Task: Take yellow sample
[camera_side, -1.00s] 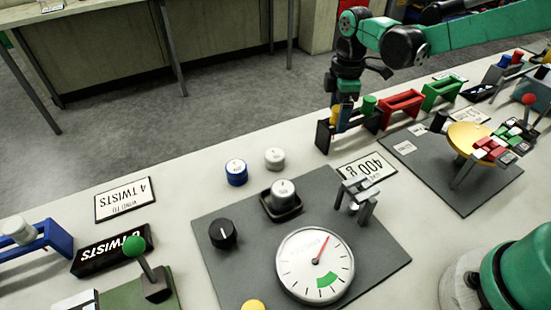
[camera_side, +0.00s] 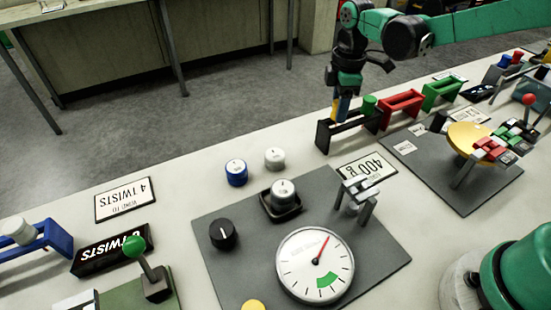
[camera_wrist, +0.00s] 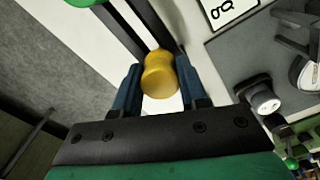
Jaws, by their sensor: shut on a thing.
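The yellow sample (camera_wrist: 160,75) is a waisted, spool-like piece between the two blue fingers of my gripper (camera_wrist: 160,90) in the wrist view. My gripper is shut on it. In the side view my gripper (camera_side: 342,106) points down at the left end of a black rack (camera_side: 326,138), and only a small strip of yellow shows there. I cannot tell whether the sample is clear of the rack. A green sample (camera_side: 369,104) stands at the right end of the same rack.
A red rack (camera_side: 403,103) and a green rack (camera_side: 442,92) stand to the right. A grey board with a dial (camera_side: 315,265) and a white weight (camera_side: 282,190) lies in front. A blue-sided spool (camera_side: 236,172) and a grey one (camera_side: 275,158) stand on the open white table.

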